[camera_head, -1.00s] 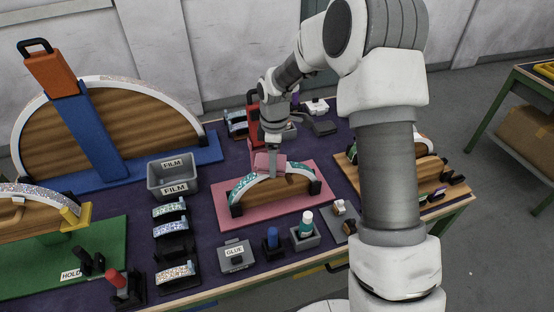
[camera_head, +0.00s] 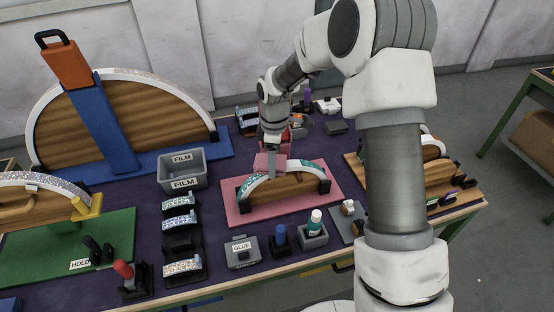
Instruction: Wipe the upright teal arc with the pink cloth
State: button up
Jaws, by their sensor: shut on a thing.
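The upright teal arc (camera_head: 303,167) stands on a pink board (camera_head: 245,217), with glittery teal at its ends, a white stretch between, a wooden core below and black end blocks. My gripper (camera_head: 271,152) is above the arc's left part, pointing down and shut on the pink cloth (camera_head: 268,162). The cloth lies at the arc's top edge, left of its crown, and seems to touch it; exact contact is too small to tell. The cloth hides part of the rim there.
A grey FILM bin (camera_head: 182,168) stands left of the pink board. A GLUE box (camera_head: 242,252), a blue-capped item (camera_head: 279,236) and a teal bottle (camera_head: 315,222) stand in front. A large arc (camera_head: 125,120) stands back left.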

jog(key=shift+s+a+f, duration=0.1)
jog(key=shift+s+f, duration=0.05)
jog(key=shift+r+p, duration=2.55)
jog(key=shift+r, duration=1.15)
jog(key=shift+f, duration=0.1)
